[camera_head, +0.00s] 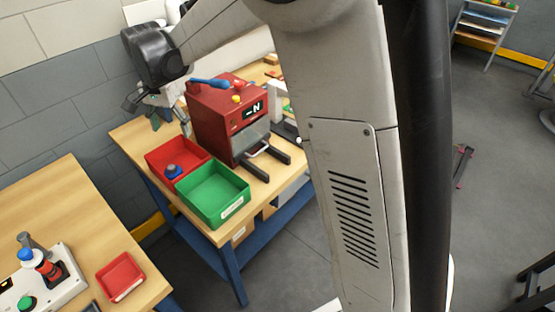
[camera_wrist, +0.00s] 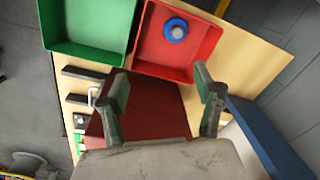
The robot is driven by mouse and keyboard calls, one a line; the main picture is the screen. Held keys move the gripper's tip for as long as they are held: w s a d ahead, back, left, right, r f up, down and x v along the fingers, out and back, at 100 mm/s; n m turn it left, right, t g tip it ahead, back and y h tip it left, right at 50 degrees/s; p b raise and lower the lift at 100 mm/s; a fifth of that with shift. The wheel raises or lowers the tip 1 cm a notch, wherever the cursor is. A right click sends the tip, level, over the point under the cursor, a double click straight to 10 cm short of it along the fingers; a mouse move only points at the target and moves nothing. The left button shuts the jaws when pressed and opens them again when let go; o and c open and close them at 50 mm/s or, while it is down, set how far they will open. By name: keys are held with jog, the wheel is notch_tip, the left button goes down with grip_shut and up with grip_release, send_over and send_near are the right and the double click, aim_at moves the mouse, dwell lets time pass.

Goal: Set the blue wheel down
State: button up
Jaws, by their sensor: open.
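The blue wheel (camera_head: 173,171) lies in the red bin (camera_head: 154,158) on the wooden workbench. In the wrist view the wheel (camera_wrist: 175,30) shows as a blue disc with a paler centre, resting on the floor of the red bin (camera_wrist: 160,70). My gripper (camera_head: 161,128) is above the bench, behind the red bin and left of the red machine. In the wrist view my gripper (camera_wrist: 160,86) has its two fingers spread apart with nothing between them. The wheel is beyond the fingertips, apart from them.
A green bin (camera_head: 213,196) stands against the red bin, and looks empty. A red machine (camera_head: 230,118) with a blue lever (camera_head: 210,83) stands close beside my gripper. A second bench holds a white fixture (camera_head: 40,285) and a small red tray (camera_head: 121,277).

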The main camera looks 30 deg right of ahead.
jog(key=s+d+r+n+t, duration=0.2)
jog(key=s+d+r, duration=0.35)
jog(key=s, duration=0.25)
jog(key=s+d+r+n+t, duration=0.1)
jog(key=s+d+r+n, duration=0.1)
jog(key=s+d+r, duration=0.35)
jog(key=s+d+f+n+t, duration=0.1)
jog(key=s+d+f+n, duration=0.1)
jog(key=s, duration=0.6)
jog(key=s+d+f+n+t, duration=0.1)
jog(key=s+d+f+t, duration=0.1)
jog(key=s+d, duration=0.3)
jog(key=s+f, duration=0.1)
jog(key=s, duration=0.3)
jog(key=shift+d+n, duration=0.2)
jog(key=shift+n, duration=0.2)
jog(key=shift+s, duration=0.1)
notch_tip(320, 180, down, 4)
jog(key=b, duration=0.4)
jog(key=shift+f, duration=0.15)
